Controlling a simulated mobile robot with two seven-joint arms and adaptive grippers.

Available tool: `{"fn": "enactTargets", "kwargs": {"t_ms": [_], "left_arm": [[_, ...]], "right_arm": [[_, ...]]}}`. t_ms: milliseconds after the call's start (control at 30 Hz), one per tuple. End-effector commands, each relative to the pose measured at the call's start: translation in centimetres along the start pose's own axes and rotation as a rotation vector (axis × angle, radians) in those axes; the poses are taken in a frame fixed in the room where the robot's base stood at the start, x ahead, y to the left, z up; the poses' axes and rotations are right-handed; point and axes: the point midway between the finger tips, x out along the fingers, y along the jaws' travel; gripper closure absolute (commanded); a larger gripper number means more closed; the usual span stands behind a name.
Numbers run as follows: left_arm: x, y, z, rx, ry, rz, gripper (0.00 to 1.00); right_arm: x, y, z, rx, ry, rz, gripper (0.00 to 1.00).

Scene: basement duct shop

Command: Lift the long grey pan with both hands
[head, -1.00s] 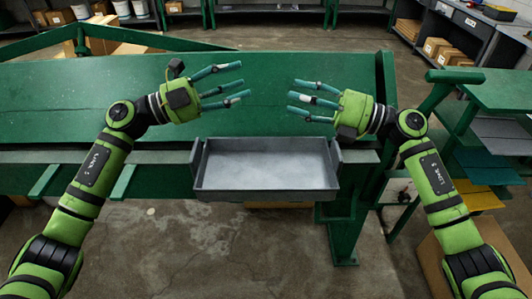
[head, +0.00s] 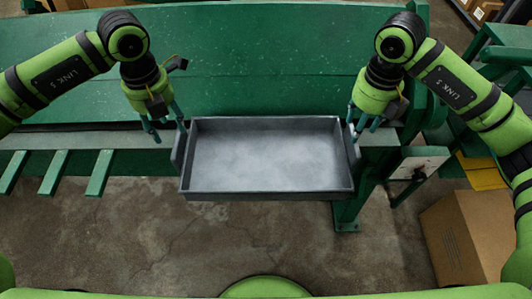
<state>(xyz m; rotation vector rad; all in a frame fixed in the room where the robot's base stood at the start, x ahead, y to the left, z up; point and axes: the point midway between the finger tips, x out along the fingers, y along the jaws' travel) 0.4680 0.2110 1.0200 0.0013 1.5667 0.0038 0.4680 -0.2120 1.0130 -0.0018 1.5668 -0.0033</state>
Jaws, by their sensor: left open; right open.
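The long grey pan (head: 268,160) is an open rectangular tray at the front edge of the green bench, with an upright end piece at each short side. My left gripper (head: 168,130) points down at the pan's left end, its fingers spread around or beside the left end piece (head: 179,150). My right gripper (head: 364,128) points down at the pan's right end, its fingers close to the right end piece (head: 352,146). Both grippers are open. I cannot tell whether any finger touches the pan. The pan is empty.
The green bench (head: 260,60) stretches behind the pan. Green bars (head: 55,172) jut out at the front left. A cardboard box (head: 466,235) stands on the floor at the right, below green shelving (head: 500,60). The concrete floor (head: 130,240) in front is clear.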

Motion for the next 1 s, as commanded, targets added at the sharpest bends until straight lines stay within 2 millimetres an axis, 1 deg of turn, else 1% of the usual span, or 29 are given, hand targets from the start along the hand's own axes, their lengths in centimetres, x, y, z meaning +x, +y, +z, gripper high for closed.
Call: {"fn": "enactTargets", "kwargs": {"t_ms": [167, 400, 533, 700, 933, 967, 1000], "left_arm": [[1.4, 0.0, 0.0, 0.000, 0.003, 0.000, 0.50], [5.0, -0.1, -0.1, 0.002, 0.004, -0.002, 0.50], [6.3, -0.1, 0.0, 0.002, 0.002, -0.002, 0.50], [7.0, -0.1, 0.0, 0.002, 0.001, -0.003, 0.50], [7.1, -0.1, 0.0, 0.002, 0.001, -0.003, 0.50], [7.1, -0.1, 0.0, 0.002, 0.001, -0.003, 0.58], [7.1, -0.1, 0.0, 0.002, 0.001, -0.003, 0.74]], "right_arm": [[1.5, 0.1, -0.1, 0.000, 0.004, 0.001, 0.50], [5.0, 0.1, -0.1, 0.000, 0.004, 0.002, 0.50], [6.3, 0.1, 0.0, 0.000, 0.003, 0.003, 0.50], [7.0, 0.1, 0.0, 0.000, 0.001, 0.003, 0.50], [7.1, 0.1, 0.0, -0.001, 0.001, 0.003, 0.50], [7.1, 0.1, 0.0, -0.001, 0.001, 0.003, 0.58], [7.1, 0.1, 0.0, -0.001, 0.001, 0.003, 0.74]]}}
